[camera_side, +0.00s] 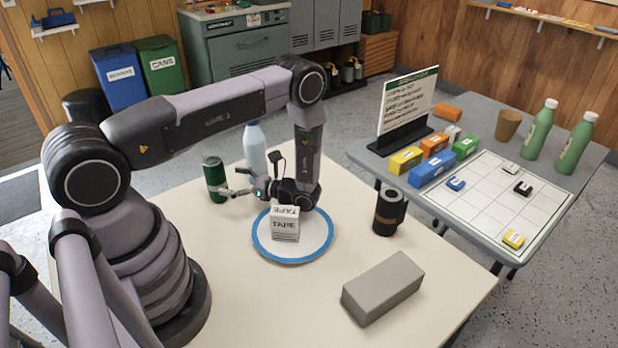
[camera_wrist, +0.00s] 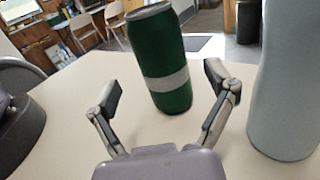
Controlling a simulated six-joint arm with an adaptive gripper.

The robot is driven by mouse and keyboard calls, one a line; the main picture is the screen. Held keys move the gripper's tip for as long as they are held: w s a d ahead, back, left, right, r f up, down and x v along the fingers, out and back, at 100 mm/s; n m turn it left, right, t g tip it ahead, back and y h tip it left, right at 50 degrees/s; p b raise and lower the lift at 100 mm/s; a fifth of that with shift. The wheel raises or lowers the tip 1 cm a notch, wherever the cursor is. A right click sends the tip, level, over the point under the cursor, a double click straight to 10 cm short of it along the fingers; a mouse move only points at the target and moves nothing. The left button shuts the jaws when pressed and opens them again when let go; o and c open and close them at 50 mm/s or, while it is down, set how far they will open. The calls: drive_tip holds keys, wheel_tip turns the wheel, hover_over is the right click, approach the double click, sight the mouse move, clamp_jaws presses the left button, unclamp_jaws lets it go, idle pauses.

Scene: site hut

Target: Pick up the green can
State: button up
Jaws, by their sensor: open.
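The green can (camera_side: 214,178) stands upright on the cream table, left of the pale blue bottle. It also shows in the wrist view (camera_wrist: 160,58), dark green with a pale band. My gripper (camera_side: 232,182) is low over the table and points at the can from the right in the side view. In the wrist view my gripper (camera_wrist: 170,92) is open, with one finger to each side of the can's lower part. The fingers appear apart from the can; I cannot tell how far the can is beyond the tips.
A pale blue bottle (camera_side: 254,146) stands close by, also at right in the wrist view (camera_wrist: 284,85). A TAPE box (camera_side: 285,226) sits on a blue-rimmed plate (camera_side: 263,245). A dark cylinder (camera_side: 387,212) and grey block (camera_side: 382,288) stand further right. The table's front middle is clear.

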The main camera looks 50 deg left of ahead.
drive_tip(key=x, duration=0.4)
drive_tip(key=shift+s+a+r, duration=0.1)
drive_tip(key=shift+a, duration=0.2)
drive_tip(key=c, duration=0.9)
